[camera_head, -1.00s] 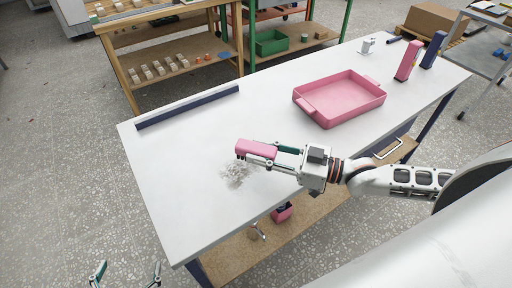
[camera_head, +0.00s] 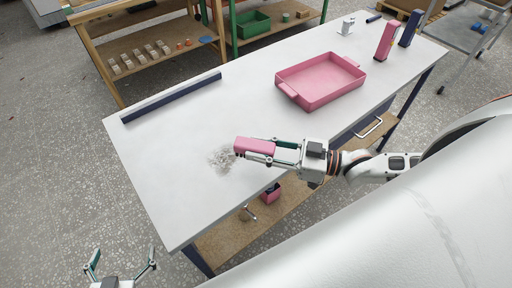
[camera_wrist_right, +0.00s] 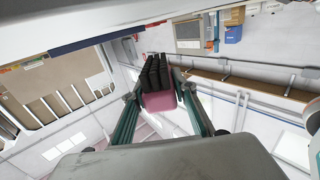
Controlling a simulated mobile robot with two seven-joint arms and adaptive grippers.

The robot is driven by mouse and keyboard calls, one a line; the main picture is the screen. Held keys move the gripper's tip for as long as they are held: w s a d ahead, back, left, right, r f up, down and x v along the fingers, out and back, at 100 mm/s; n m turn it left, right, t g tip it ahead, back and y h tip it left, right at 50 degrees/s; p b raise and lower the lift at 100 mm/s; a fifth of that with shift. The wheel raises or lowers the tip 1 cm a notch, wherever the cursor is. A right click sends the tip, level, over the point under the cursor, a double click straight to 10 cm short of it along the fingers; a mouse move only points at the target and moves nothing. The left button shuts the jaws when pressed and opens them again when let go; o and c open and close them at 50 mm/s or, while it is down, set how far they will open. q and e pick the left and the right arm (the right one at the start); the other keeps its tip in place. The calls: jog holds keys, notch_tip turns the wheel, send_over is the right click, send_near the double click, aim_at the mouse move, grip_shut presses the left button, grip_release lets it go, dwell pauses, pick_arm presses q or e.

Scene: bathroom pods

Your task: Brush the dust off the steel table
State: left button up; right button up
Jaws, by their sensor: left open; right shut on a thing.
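The steel table (camera_head: 190,195) has a pale top with a grey patch of dust (camera_head: 221,159) near its left end. My right gripper (camera_head: 268,147) is shut on a pink brush (camera_head: 250,145) just right of the dust. In the right wrist view the brush (camera_wrist_right: 158,100) shows dark bristles (camera_wrist_right: 155,70) between the fingers. Whether the bristles touch the table I cannot tell. My left gripper (camera_head: 120,265) is open and empty, low at the left, off the table's front left edge.
A pink tray (camera_head: 320,80) stands on the table, right of the brush. A dark blue bar (camera_head: 172,97) lies along the back left edge. Pink and blue upright items (camera_head: 387,40) stand at the far right. A lower shelf (camera_head: 225,240) holds a pink item (camera_head: 270,192).

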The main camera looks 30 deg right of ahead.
jog(key=shift+w+d+r, duration=0.1)
jog(key=shift+w+d, duration=0.1)
jog(key=shift+d, duration=0.15)
jog(key=shift+w+a+r+b, duration=0.1)
jog(key=shift+w+a+b, duration=0.15)
jog(key=shift+w, duration=0.8)
jog(key=shift+w+a+b, duration=0.2)
jog(key=shift+w+b, duration=0.1)
jog(key=shift+w, duration=0.75)
jog(key=shift+w+a+r+b, duration=0.1)
jog(key=shift+w+a+b, duration=0.15)
jog(key=shift+w, duration=0.8)
jog(key=shift+w+r, duration=0.2)
jog(key=shift+w, duration=0.15)
jog(key=w, duration=0.2)
jog(key=w+a+b, duration=0.1)
jog(key=w, duration=0.2)
jog(key=shift+w+f, duration=0.1)
jog(key=shift+f, duration=0.1)
jog(key=shift+w+a+f, duration=0.2)
jog(key=shift+w, duration=0.1)
jog(key=shift+s, duration=0.7)
jog(key=shift+r+p, duration=0.35)
jog(key=shift+p, duration=0.25)
pick_arm(q)
jog(key=shift+r+p, duration=0.8)
jog(key=shift+p, duration=0.8)
pick_arm(e)
jog(key=shift+d+r, duration=0.2)
jog(key=shift+r, duration=2.7)
